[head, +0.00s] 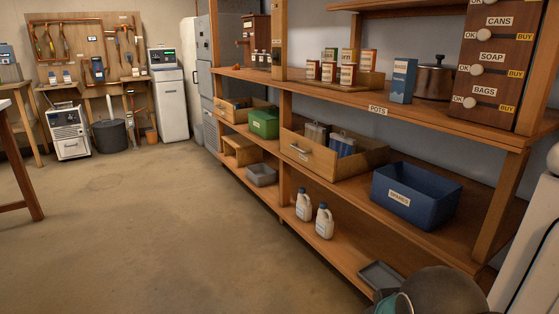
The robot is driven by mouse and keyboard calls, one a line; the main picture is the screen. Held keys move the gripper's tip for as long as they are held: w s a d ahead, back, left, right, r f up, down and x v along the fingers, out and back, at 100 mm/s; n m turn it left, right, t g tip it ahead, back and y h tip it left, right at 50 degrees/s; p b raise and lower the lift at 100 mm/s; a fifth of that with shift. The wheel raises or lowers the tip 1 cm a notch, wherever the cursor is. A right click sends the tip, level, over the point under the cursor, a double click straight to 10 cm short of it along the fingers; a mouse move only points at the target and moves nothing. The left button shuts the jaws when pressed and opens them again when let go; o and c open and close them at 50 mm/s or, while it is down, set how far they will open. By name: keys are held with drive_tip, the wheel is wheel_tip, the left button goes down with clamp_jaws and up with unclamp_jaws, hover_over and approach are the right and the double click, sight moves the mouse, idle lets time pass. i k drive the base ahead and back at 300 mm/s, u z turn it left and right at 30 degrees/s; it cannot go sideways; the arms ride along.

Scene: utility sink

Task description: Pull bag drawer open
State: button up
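A wooden open-topped drawer (309,158) sits on the middle shelf of the wooden rack. Its front has a pale handle and a small label too small to read for certain. Grey and blue bag-like items (342,145) stand upright inside and show above its front. The drawer front is close to the shelf's front edge; I cannot tell how far it is pulled out. My gripper is not clearly visible. Dark rounded and teal parts at the bottom right look like my arm, well below and right of the drawer, not touching it.
A blue labelled bin (415,197) stands right of the drawer and a green box (264,123) left of it. Another wooden drawer (232,110) is farther left. White jugs (324,221) and a grey tray (380,275) are on the bottom shelf. The floor left of the rack is clear.

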sight(370, 155)
drive_tip(key=z, duration=0.15)
drive_tip(key=k, duration=0.4)
drive_tip(key=u, duration=0.65)
drive_tip(key=i, duration=1.55)
drive_tip(key=z, duration=0.7)
